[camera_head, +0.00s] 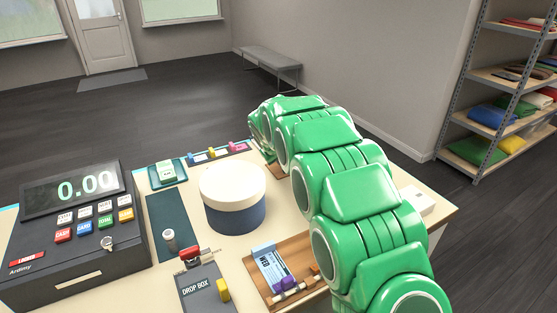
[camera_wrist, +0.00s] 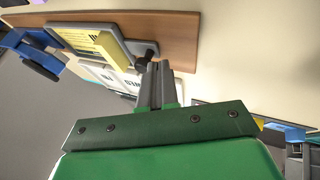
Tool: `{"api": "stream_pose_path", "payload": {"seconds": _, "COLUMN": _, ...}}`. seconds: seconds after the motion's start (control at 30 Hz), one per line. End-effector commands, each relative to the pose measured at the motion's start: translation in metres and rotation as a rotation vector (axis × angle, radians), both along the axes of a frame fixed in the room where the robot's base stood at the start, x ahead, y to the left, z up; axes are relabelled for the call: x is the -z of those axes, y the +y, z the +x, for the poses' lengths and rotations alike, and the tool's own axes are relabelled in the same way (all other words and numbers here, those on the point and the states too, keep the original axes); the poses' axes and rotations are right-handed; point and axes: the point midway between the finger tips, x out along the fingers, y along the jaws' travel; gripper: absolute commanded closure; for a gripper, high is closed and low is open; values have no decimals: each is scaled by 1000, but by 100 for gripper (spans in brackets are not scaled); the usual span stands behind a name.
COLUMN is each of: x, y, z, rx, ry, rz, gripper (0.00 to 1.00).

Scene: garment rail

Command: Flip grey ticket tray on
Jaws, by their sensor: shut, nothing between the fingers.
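In the wrist view, my gripper (camera_wrist: 157,75) has its two grey fingers together with nothing between them. Just past the fingertips is a small dark grey knob or lever (camera_wrist: 146,50). It sits beside a grey-edged tray (camera_wrist: 60,42) that carries a yellow printed ticket (camera_wrist: 88,38). This looks like the grey ticket tray; I cannot tell its switch position. The tray lies on a brown wooden board (camera_wrist: 170,30). Whether the fingertips touch the knob is unclear. In the head view my arm hides the gripper and most of this spot.
White cards (camera_wrist: 115,78) and a blue part (camera_wrist: 35,50) are close to the gripper. The counter also holds a round box (camera_head: 234,195), a cash register (camera_head: 75,235), a drop box (camera_head: 207,290) and a wooden ticket holder (camera_head: 300,255). Bare counter (camera_wrist: 245,50) lies right of the board.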

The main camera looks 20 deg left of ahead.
Motion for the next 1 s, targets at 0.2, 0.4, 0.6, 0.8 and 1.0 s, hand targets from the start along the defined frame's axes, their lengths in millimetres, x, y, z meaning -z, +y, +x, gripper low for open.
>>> {"api": "stream_pose_path", "payload": {"seconds": 0.2, "x": 1, "y": -11, "z": 11, "rx": 2, "ry": 0, "rz": -1, "gripper": 100}}
{"api": "stream_pose_path", "payload": {"seconds": 0.4, "x": 1, "y": -17, "z": 16, "rx": 0, "ry": 1, "rz": -1, "gripper": 100}}
{"api": "stream_pose_path", "payload": {"seconds": 0.6, "x": 0, "y": -19, "z": 18, "rx": 2, "ry": -1, "rz": 0, "gripper": 100}}
{"api": "stream_pose_path", "payload": {"seconds": 0.8, "x": -2, "y": -13, "z": 11, "rx": 2, "ry": -3, "rz": 0, "gripper": 100}}
{"api": "stream_pose_path", "payload": {"seconds": 1.0, "x": -8, "y": 7, "z": -16, "rx": -4, "ry": -2, "rz": -2, "gripper": 100}}
